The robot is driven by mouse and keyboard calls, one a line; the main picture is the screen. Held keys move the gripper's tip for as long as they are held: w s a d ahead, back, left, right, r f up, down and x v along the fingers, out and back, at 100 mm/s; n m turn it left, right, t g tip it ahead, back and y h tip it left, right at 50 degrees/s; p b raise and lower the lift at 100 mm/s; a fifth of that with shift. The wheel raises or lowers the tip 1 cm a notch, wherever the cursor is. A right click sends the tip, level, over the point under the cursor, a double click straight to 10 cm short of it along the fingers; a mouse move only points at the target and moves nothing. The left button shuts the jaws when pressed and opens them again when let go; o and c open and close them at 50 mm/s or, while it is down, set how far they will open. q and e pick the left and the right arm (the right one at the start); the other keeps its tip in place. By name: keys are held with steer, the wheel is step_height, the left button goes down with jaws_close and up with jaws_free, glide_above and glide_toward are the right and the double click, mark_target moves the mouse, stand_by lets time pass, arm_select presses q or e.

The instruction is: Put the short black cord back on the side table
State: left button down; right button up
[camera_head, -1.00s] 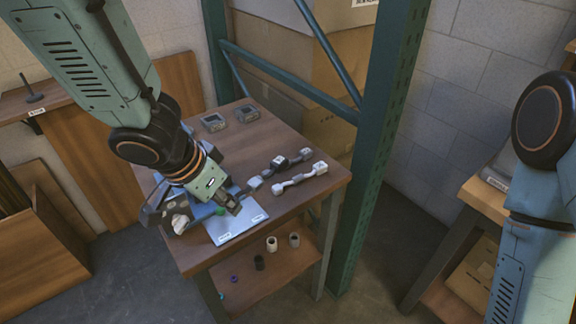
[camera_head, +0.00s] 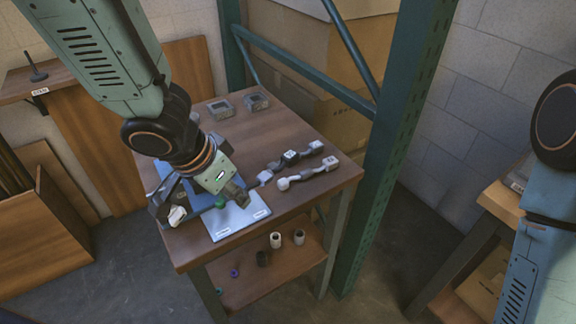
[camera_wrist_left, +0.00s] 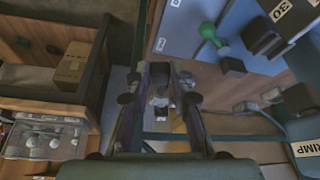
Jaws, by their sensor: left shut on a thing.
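My left gripper (camera_head: 240,203) is low over the front of the pale blue board (camera_head: 236,221) on the side table (camera_head: 330,183). In the wrist view its fingers (camera_wrist_left: 160,95) are close together, with a small pale thing between them, too unclear to name. A dark cord with pale ends (camera_head: 289,158) lies on the table to the right of the gripper. A second cord with white ends (camera_head: 308,177) lies just in front of it. I cannot tell which one is the short cord. My right gripper is out of view.
A green knob (camera_wrist_left: 208,31) stands on the board beside the gripper. Two grey boxes (camera_head: 221,109) (camera_head: 257,101) sit at the table's back. A green rack post (camera_head: 385,150) rises right of the table. Small cylinders (camera_head: 276,240) stand on the lower shelf.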

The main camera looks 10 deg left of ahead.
arm_select(q)
steer(key=shift+w+d+f, duration=0.1)
steer(key=shift+w+f, duration=0.2)
steer(key=shift+f, duration=0.2)
steer(key=w+d+m+p, duration=0.1)
steer(key=w+d+p, duration=0.1)
steer(key=w, duration=0.2)
steer(key=m+h+p, duration=0.1)
steer(key=m+p, duration=0.1)
steer(key=p, duration=0.6)
glide_above(256, 189)
step_height(256, 189, down, 4)
steer(key=shift+s+r+g, duration=0.1)
steer(key=shift+r+g, duration=0.1)
steer(key=shift+g, duration=0.1)
steer(key=shift+w+f, duration=0.25)
steer(key=shift+f, duration=0.3)
steer(key=f, duration=0.1)
steer(key=f+b, duration=0.1)
steer(key=f, duration=0.1)
steer(key=shift+s+a+f, duration=0.1)
steer(key=shift+s, duration=0.15)
steer(key=shift+w, duration=0.15)
